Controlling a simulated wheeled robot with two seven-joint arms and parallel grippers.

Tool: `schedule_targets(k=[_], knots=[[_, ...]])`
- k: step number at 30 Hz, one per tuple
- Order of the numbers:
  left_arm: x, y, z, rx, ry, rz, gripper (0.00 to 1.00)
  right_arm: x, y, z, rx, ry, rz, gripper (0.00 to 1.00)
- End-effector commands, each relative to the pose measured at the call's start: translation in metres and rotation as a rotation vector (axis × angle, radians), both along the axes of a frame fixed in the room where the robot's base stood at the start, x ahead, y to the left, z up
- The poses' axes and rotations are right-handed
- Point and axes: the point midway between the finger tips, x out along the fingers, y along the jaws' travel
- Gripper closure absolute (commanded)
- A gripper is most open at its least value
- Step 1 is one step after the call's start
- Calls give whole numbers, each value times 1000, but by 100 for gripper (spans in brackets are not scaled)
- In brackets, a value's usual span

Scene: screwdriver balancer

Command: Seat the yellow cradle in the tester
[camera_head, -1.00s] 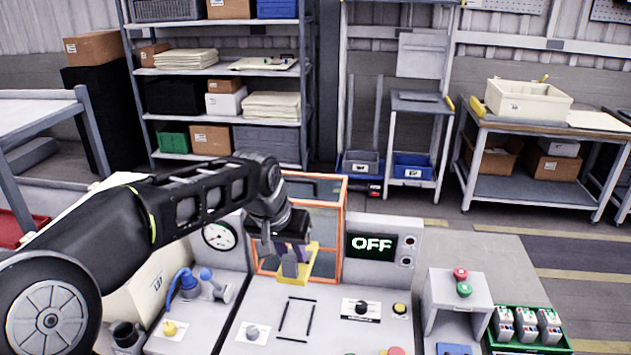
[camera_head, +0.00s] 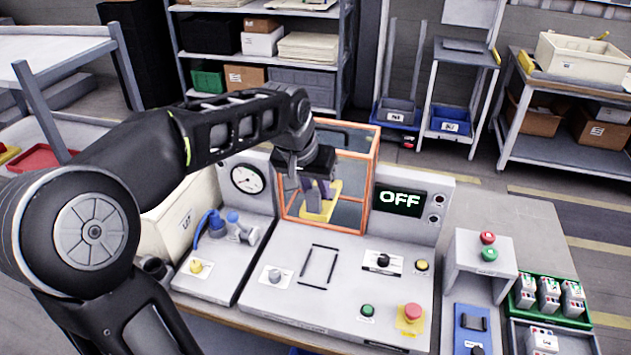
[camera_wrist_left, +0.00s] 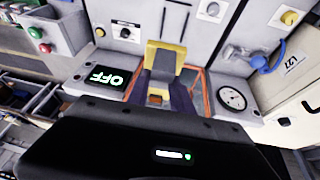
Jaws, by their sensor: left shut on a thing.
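The yellow cradle (camera_head: 331,190) is at the open front of the tester's orange-framed clear box (camera_head: 372,185). My left gripper (camera_head: 318,190) is shut on the cradle and holds it from above and behind. The wrist view shows the cradle's yellow body (camera_wrist_left: 165,57) beyond the two dark purple fingers, with the orange frame on both sides. I cannot tell whether the cradle touches the tester floor. The tester's display (camera_head: 400,199) reads OFF. My right gripper is not in view.
A gauge (camera_head: 247,178) and a blue hose fitting (camera_head: 212,222) stand left of the box. The panel in front has a black rectangular outline (camera_head: 318,267), a knob (camera_head: 383,261) and a red button (camera_head: 412,312). A green tray (camera_head: 550,300) of modules is at right.

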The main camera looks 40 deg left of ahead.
Motion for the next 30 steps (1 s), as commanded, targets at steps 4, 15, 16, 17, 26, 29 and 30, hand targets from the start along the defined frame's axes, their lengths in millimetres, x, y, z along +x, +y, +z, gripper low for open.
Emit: schedule_targets(k=[4,15,16,17,26,29,30], knots=[[0,0,-24,0,0,0,100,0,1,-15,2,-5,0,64],[0,0,-72,0,-1,0,100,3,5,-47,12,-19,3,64],[0,0,-76,0,-1,0,100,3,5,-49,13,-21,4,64],[0,0,-80,0,0,0,100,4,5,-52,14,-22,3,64],[0,0,-119,0,0,0,100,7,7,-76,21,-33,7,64],[0,0,-132,1,0,0,100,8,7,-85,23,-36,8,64],[0,0,-137,1,0,0,100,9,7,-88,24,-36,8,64]])
